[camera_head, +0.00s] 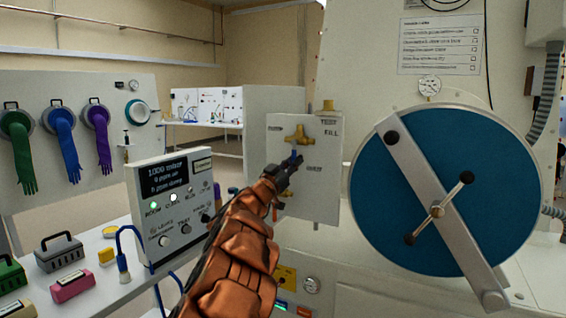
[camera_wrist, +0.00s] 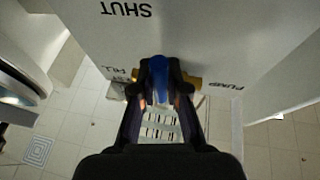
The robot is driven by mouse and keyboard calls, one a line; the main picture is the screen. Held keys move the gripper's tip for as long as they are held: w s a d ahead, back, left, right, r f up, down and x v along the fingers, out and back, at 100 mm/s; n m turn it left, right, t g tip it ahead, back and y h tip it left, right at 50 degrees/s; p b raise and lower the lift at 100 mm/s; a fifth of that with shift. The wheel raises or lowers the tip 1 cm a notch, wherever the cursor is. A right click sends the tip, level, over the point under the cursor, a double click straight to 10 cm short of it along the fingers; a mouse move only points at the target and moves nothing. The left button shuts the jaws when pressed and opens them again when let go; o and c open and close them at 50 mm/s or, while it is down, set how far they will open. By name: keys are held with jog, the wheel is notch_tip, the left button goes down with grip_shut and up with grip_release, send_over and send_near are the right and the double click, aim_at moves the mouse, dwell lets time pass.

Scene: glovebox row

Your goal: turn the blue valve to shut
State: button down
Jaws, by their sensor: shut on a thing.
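The blue valve handle (camera_head: 295,155) shows as a small strip below its brass body (camera_head: 297,134) on a white panel (camera_head: 323,208). In the wrist view the blue handle (camera_wrist: 160,80) stands between my two dark fingertips. My gripper (camera_head: 289,166) is shut on it and covers most of it in the head view. The handle appears to point downward from the brass body. In the wrist view the word SHUT (camera_wrist: 125,9) reads upside down on the panel, to the left of and apart from the handle. Brass also shows at both sides of the fingertips.
A large round blue door (camera_head: 380,220) with a crossbar stands just right of the panel. A control box (camera_head: 172,212) with a screen is to the left. Gloves (camera_head: 63,140) hang behind.

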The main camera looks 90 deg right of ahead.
jog(key=shift+s+r, duration=0.1)
jog(key=shift+r, duration=0.05)
jog(key=c, duration=1.2)
grip_release()
jog(key=shift+o, duration=0.2)
jog(key=v, duration=1.2)
